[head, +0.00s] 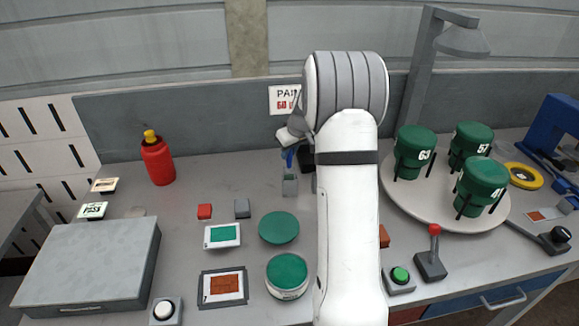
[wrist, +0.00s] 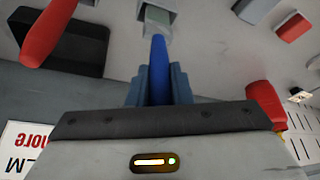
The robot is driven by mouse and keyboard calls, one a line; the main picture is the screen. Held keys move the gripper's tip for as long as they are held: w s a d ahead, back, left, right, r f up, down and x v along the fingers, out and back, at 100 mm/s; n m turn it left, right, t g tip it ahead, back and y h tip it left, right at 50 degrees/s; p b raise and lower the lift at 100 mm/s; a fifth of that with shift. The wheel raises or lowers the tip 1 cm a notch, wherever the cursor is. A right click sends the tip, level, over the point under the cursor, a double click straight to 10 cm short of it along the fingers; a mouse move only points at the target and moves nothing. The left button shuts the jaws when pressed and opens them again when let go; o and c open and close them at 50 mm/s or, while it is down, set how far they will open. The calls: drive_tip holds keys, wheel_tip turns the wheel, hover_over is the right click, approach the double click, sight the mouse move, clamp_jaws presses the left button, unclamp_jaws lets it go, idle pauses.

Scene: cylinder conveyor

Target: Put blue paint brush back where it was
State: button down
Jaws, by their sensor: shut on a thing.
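I cannot tell whether the tip is inside the holder. My gripper (head: 290,150) is shut on the brush, partly hidden behind my arm.
A red bottle (head: 157,160) stands at the left. Green cans (head: 414,150) stand on a round turntable (head: 400,208) at the right. A green-topped tin (head: 287,275) is in front.

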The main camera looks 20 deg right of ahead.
sight(291, 158)
drive_tip(key=shift+f+p, duration=0.35)
drive_tip(key=shift+f, duration=1.9)
drive_tip(key=shift+f, duration=0.15)
drive_tip(key=c, duration=1.3)
unclamp_jaws()
drive_tip(key=shift+r, duration=0.2)
drive_tip(key=a+b+v, duration=0.1)
drive_tip(key=b+v, duration=0.1)
drive_tip(key=v, duration=1)
drive_tip(key=s+a+r, duration=0.5)
drive_tip(key=s+a, duration=0.6)
drive_tip(key=s, duration=0.2)
drive_tip(key=s+a+f, duration=0.1)
drive_tip(key=s+a, duration=0.1)
drive_tip(key=s, duration=0.4)
drive_tip(key=s+a+f+m+g, duration=0.1)
drive_tip(key=s+a, duration=0.2)
drive_tip(key=s, duration=0.3)
drive_tip(key=s+a+f+m, duration=0.1)
drive_tip(key=s+a, duration=0.1)
drive_tip(key=s, duration=0.4)
drive_tip(key=shift+a+f+h, duration=0.15)
drive_tip(key=shift+a+h, duration=0.2)
drive_tip(key=shift+h, duration=0.05)
